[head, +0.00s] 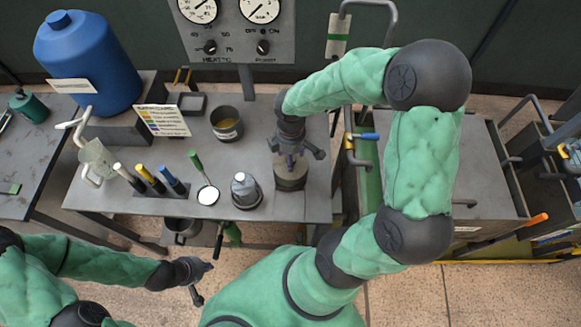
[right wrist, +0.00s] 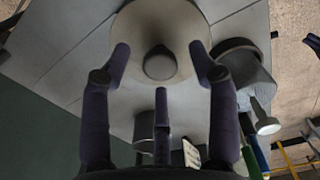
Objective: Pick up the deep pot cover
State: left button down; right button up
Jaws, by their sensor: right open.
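A round grey-brown cover (head: 291,179) with a raised centre lies on the workbench, under my right gripper (head: 291,150) in the head view. In the right wrist view the cover (right wrist: 190,22) is a pale disc with a dark round knob (right wrist: 160,64) in its middle.
A gauge panel (head: 235,35) and a blue canister (head: 88,60) are behind. A grey cart (head: 480,170) stands right.

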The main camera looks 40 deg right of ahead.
notch_tip(320, 180, down, 2)
grip_shut()
jog(key=shift+r, duration=0.15)
dwell(0.3)
